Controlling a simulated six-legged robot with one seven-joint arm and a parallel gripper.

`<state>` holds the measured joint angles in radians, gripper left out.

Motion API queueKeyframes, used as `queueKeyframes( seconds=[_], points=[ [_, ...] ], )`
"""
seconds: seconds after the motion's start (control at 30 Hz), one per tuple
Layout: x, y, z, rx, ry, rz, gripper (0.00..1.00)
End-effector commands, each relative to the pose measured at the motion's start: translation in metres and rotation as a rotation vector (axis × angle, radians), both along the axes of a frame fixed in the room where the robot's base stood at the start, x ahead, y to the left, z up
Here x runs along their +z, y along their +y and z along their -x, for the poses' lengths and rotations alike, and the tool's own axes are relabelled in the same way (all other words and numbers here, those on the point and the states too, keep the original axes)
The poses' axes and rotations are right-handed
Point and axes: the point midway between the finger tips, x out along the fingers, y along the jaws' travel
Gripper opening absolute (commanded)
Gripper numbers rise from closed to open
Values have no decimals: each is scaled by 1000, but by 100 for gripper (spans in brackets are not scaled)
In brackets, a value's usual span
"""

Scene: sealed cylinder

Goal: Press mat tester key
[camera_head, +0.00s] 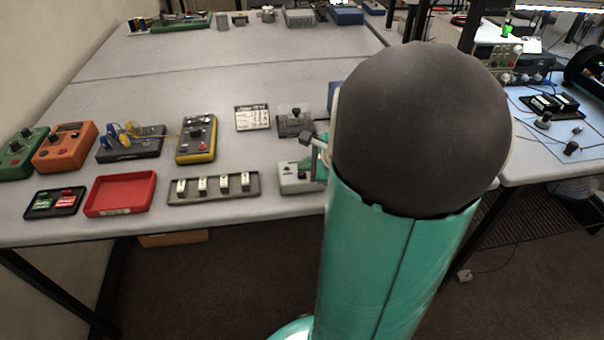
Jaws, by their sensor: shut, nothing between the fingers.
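A small pale grey device (296,179) with a dark round detail stands near the table's front edge, just left of my arm. It may be the mat tester, but its key cannot be made out. My gripper (315,153) shows only as a small grey and green part beside my arm's dark dome, at the right end of this device. It is shut and empty. Its fingertips are mostly hidden, and I cannot tell whether they touch the device. My arm covers the table to the right.
A grey strip with several white blocks (214,189) and a red tray (120,193) lie to the left. Behind are a yellow-edged meter (197,138), a white labelled card (252,118) and a grey device with a knob (295,122). The table's middle is clear.

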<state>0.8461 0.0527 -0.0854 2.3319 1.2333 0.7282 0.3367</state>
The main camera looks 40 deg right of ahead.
Motion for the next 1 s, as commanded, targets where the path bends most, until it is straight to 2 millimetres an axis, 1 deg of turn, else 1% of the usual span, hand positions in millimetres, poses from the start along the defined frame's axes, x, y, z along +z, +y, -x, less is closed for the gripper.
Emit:
queueKeyframes(
  seconds=[0.1, 0.47, 1.0],
  points=[
    [-4, 0, 0, -1, 1, -2, 0],
    [-4, 0, 0, -1, 0, -1, 0],
    [-10, 0, 0, -1, 0, -1, 0]
  ],
)
